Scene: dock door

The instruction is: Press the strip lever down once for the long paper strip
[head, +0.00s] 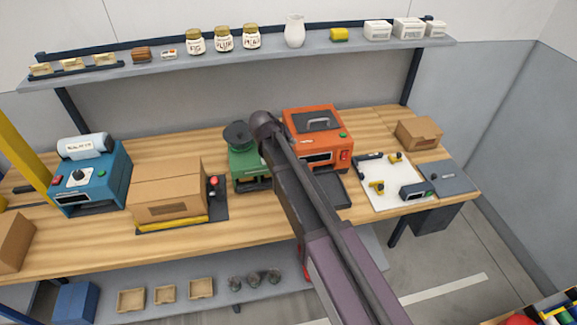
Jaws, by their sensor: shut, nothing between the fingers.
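A blue machine (92,180) stands at the left of the bench, with a white roll (84,146) on top. Its front has a round dial with a black knob (79,175) and a green button (101,174). I cannot make out for certain which part is the strip lever, and I see no paper strip hanging out. My arm rises from the bottom right across the middle of the bench, well to the right of the blue machine. My gripper does not show; it is hidden or outside the picture.
A cardboard box (168,185) sits right of the blue machine, near a red button (213,182). A green machine (246,170) and an orange machine (318,128) stand behind my arm. A yellow post (24,160) rises at the left. A shelf (180,65) with jars runs above.

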